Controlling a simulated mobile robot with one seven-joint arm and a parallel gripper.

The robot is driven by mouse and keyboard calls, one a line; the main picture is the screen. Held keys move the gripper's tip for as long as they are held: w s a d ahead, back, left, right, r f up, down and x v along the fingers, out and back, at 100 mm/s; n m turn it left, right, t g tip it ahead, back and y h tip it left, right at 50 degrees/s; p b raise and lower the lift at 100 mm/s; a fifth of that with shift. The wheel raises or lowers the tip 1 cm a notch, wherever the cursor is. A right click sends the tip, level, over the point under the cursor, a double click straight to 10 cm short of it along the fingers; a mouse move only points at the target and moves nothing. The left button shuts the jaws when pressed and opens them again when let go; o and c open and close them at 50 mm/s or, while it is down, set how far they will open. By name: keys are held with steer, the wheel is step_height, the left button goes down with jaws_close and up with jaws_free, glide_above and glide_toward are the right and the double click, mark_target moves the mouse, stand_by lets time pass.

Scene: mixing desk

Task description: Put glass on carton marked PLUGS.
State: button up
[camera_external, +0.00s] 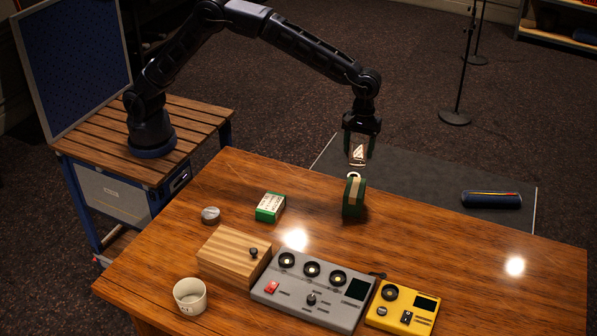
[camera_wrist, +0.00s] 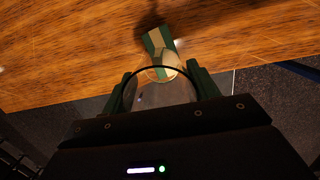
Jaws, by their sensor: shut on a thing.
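My gripper (camera_external: 358,150) points down and is shut on a clear glass (camera_external: 358,155), held upright above the desk. In the wrist view the glass (camera_wrist: 165,92) sits between the two green fingers of my gripper (camera_wrist: 162,85). Below it on the desk stands a dark green box-like thing with a cream band (camera_external: 354,198), also seen beyond the glass in the wrist view (camera_wrist: 157,40). A pale ring shows at its top; I cannot tell whether glass and box touch. A green and white carton (camera_external: 270,207) lies further left, its print too small to read.
A round grey tin (camera_external: 210,215), a wooden box (camera_external: 234,256), a white cup (camera_external: 190,296), a grey mixer (camera_external: 313,290) and a yellow device (camera_external: 403,308) occupy the left and front. A dark cylindrical speaker (camera_external: 491,200) lies beyond the desk. The desk's right side is clear.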

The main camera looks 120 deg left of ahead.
steer(key=shift+f, duration=4.6)
steer(key=shift+f, duration=0.15)
steer(key=o, duration=1.1)
